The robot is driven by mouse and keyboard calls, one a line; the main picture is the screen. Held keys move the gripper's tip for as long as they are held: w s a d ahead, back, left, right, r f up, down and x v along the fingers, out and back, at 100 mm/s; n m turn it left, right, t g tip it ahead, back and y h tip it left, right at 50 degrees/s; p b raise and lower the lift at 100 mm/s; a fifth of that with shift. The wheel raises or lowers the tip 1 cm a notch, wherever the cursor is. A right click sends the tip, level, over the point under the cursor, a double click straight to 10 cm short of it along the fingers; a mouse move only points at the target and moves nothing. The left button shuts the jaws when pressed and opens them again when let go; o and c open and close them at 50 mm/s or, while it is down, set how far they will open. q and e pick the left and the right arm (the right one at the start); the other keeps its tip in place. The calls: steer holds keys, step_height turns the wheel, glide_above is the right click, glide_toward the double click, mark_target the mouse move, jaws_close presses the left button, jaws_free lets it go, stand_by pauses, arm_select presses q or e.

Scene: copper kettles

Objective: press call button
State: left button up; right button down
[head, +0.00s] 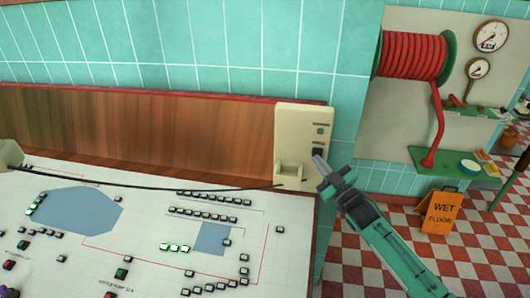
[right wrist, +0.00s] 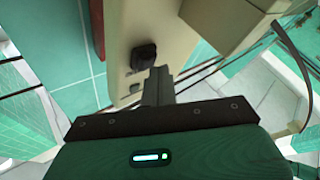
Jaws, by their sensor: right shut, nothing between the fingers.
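A cream box (head: 292,125) stands upright against the wall at the right end of the control panel. A dark, knob-like button (head: 317,152) sits on its face, with smaller dark marks above it. My right gripper (head: 319,161) is shut and empty, its fingertips just below the button. In the right wrist view, the shut fingers (right wrist: 160,85) point at the cream box (right wrist: 128,25), close to the black button (right wrist: 145,55). I cannot tell whether they touch it.
A black cable (head: 150,187) runs across the white panel (head: 150,245) from the box to a cream object (head: 10,154) at the left edge. Several small buttons cover the panel. A red hose reel (head: 412,55) and an orange wet-floor sign (head: 441,210) are at the right.

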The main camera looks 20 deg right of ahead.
arm_select(q)
steer(key=shift+f, duration=0.1)
arm_select(e)
steer(key=shift+w+d, duration=0.15)
steer(key=shift+w, duration=0.15)
stand_by(0.7)
steer(key=shift+s, duration=0.15)
arm_select(q)
steer(key=shift+r, duration=0.4)
arm_select(e)
steer(key=shift+s+a, duration=0.35)
steer(key=shift+s, duration=0.25)
arm_select(q)
steer(key=shift+r+p, duration=0.35)
steer(key=shift+p, duration=0.25)
steer(key=shift+r+p, duration=0.55)
steer(key=shift+r, duration=0.1)
arm_select(e)
steer(key=s, duration=0.1)
steer(key=s+a, duration=0.1)
steer(key=s, duration=0.1)
steer(key=s+a, duration=0.1)
steer(key=shift+s+a, duration=0.1)
steer(key=shift+s, duration=0.15)
